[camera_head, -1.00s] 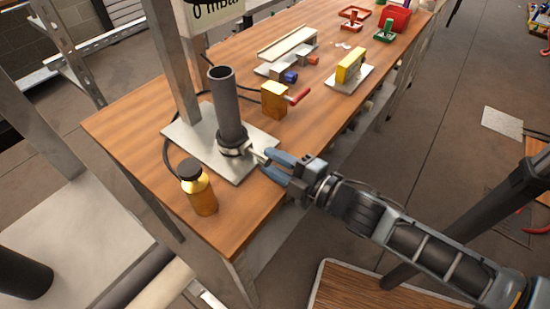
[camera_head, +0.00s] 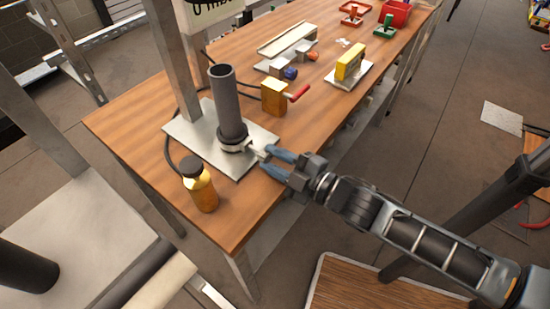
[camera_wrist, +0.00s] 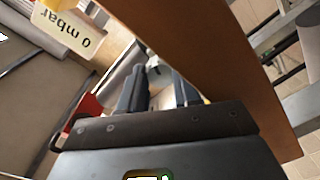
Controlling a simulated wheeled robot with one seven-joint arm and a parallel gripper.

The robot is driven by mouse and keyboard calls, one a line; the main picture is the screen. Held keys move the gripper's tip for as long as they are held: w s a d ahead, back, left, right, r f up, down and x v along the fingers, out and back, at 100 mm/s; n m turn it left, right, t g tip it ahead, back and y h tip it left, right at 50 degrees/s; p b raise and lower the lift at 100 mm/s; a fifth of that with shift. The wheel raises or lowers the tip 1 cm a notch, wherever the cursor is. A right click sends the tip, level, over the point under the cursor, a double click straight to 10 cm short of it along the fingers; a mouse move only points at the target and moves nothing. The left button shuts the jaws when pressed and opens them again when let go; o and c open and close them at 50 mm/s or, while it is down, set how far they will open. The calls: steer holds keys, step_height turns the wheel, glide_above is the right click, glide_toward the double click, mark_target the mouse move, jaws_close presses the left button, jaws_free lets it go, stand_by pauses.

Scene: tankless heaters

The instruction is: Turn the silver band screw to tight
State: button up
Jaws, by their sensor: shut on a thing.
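A dark grey pipe (camera_head: 229,100) stands upright on a metal plate (camera_head: 190,130) near the front of the bench. A silver band (camera_head: 236,146) wraps the pipe's foot. The band's screw (camera_head: 258,153) sticks out to the right, towards my gripper (camera_head: 268,160). My blue-grey fingers are closed on the screw's end, from the right side. In the wrist view a pale metal piece (camera_wrist: 155,70) shows between my fingertips (camera_wrist: 154,76). The fingertips partly hide the screw, and I cannot tell how tight it is.
An amber bottle (camera_head: 200,186) with a black cap stands close in front of the plate. A brass box (camera_head: 274,97) with a red lever and a yellow block (camera_head: 350,62) stand further back. A dark hose lies behind the pipe. A gauge sign hangs above.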

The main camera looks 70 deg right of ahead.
steer(key=o, duration=1)
steer(key=shift+f, duration=0.1)
steer(key=shift+o, duration=0.3)
steer(key=shift+a+f, duration=0.1)
steer(key=shift+f, duration=0.05)
